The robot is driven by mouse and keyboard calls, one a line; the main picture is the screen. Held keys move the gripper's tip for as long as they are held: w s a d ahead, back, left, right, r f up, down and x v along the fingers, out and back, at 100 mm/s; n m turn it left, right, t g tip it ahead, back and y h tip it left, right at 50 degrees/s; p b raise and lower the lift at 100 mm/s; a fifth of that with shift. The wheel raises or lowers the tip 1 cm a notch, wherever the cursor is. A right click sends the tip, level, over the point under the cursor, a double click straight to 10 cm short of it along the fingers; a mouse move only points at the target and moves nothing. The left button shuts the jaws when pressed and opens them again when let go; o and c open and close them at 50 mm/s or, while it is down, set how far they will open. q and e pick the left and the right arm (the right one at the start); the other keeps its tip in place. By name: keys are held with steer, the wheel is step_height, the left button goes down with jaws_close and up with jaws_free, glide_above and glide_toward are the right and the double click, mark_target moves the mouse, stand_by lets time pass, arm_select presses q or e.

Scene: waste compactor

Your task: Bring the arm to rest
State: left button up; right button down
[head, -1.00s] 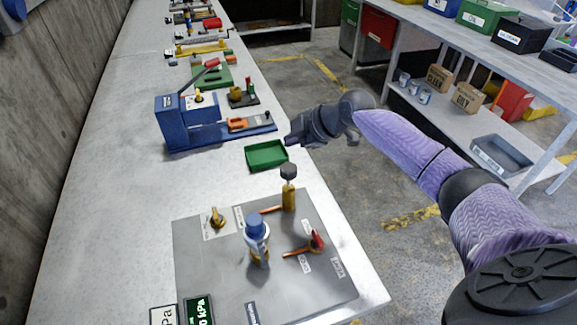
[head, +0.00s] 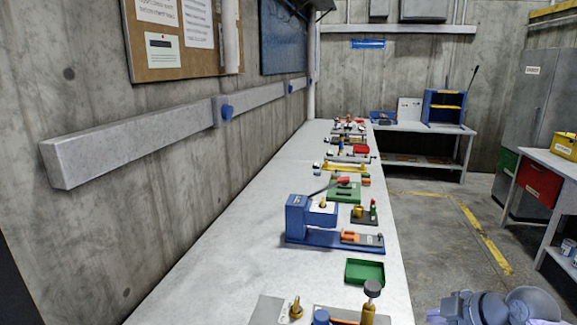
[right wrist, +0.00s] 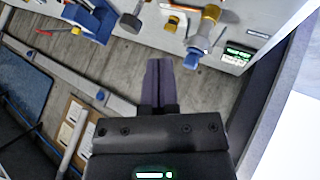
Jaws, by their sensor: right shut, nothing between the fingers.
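No object is held. My left gripper is not in view.
The long grey bench (head: 210,240) carries a blue lever device (head: 298,218), a green tray (head: 365,272) and a black-capped brass fitting (head: 371,290). A concrete wall is on the left. Floor (head: 430,240) is open to the right, before a side table (head: 563,163).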

steer(key=s+a+f+m+g, duration=0.2)
steer(key=s+a+f+g, duration=0.1)
steer(key=s+a+f, duration=0.9)
steer(key=s+a+r+m+g+h, duration=0.15)
steer(key=s+m+h, duration=0.25)
steer(key=s+m, duration=0.85)
steer(key=s+f+n+g+b, duration=0.1)
steer(key=s+f+b, duration=0.15)
steer(key=f, duration=0.95)
steer(key=s+f+n+b, duration=0.1)
steer(key=s+f+b, duration=0.15)
steer(key=f, duration=1.05)
arm_select(q)
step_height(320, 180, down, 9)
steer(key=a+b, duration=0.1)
steer(key=b, duration=0.3)
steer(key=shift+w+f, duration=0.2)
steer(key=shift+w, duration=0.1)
arm_select(e)
steer(key=s+d+f+g, duration=0.1)
steer(key=s+d+f, duration=0.2)
steer(key=s+f, duration=0.9)
steer(key=shift+d+h, duration=0.2)
steer(key=shift+h, duration=0.1)
